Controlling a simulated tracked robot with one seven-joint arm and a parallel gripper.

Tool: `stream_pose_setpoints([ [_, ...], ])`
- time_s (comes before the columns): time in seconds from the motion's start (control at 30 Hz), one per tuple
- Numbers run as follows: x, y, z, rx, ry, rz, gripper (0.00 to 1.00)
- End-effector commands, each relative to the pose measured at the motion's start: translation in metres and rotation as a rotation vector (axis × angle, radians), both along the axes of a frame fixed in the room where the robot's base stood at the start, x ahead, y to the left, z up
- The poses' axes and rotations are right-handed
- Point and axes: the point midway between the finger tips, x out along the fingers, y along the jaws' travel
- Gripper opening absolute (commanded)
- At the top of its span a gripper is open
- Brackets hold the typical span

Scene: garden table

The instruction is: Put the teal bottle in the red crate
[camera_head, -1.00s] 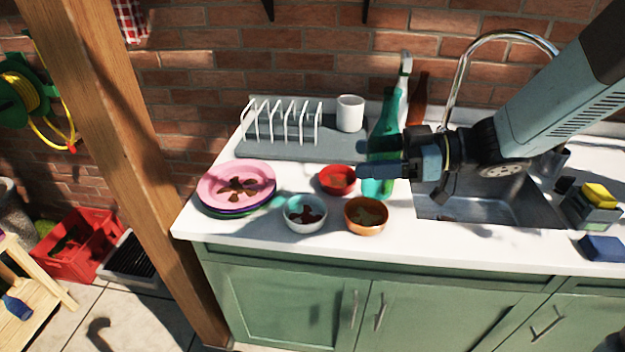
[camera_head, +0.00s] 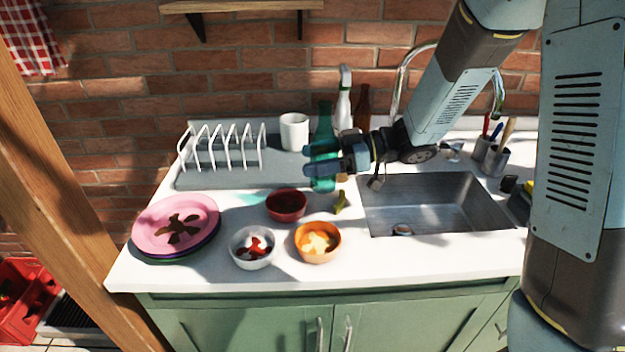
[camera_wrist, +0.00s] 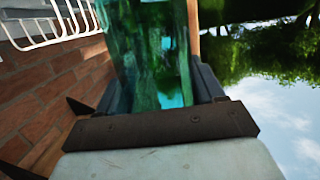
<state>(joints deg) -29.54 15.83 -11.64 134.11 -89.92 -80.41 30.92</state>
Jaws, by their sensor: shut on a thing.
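The teal bottle (camera_head: 323,126) is upright at the back of the white counter, behind the red bowl. My gripper (camera_head: 322,160) is shut around its body, with the fingers covering part of it. In the wrist view the green glass of the bottle (camera_wrist: 158,50) fills the space between my fingers. I cannot tell whether its base touches the counter. The red crate (camera_head: 22,300) is on the floor at the lower left, partly cut off by the picture edge and next to the wooden post.
A red bowl (camera_head: 286,205), a white bowl (camera_head: 253,247), an orange bowl (camera_head: 318,242) and pink plates (camera_head: 176,226) stand on the counter. A white rack (camera_head: 222,150), a mug (camera_head: 294,132) and a spray bottle (camera_head: 343,105) are close by. The wooden post (camera_head: 60,180) stands between counter and crate.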

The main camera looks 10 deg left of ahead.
Motion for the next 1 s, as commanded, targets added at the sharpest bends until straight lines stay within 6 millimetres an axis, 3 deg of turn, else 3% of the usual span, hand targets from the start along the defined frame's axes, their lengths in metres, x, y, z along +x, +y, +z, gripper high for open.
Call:
stream_pose_setpoints([
  [0.43,0.041,0.008,-0.049,0.0,0.0,0.0,0.3],
  [0.73,0.05,0.01,-0.06,0.0,0.001,-0.001,0.3],
  [1.0,0.05,0.01,-0.089,0.0,0.001,-0.001,0.3],
])
